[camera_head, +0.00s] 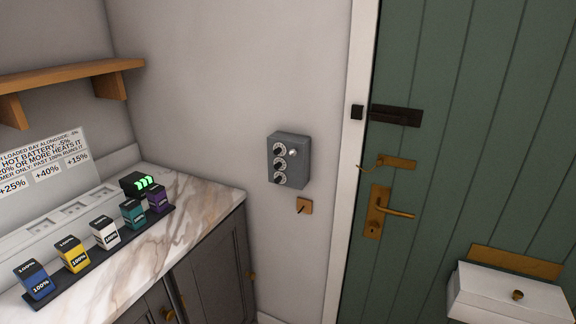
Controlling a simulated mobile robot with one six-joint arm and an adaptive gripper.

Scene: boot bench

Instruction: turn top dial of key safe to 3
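The key safe (304,161) is a grey box fixed to the wall, left of the green door. Three round dials sit in a column on its front. The top dial (279,149) is light with a dark centre; its number is too small to read. The middle dial (279,164) and bottom dial (279,179) are below it. A pale round knob (293,152) sits to the right of the top dial. My gripper is not in view.
A marble counter (190,200) at left holds several battery packs and a charger. A wooden shelf (80,75) is above it. A small wooden plate (304,206) hangs below the safe. The green door (450,120) has a bolt and brass handle (395,212); a white box (510,295) is at lower right.

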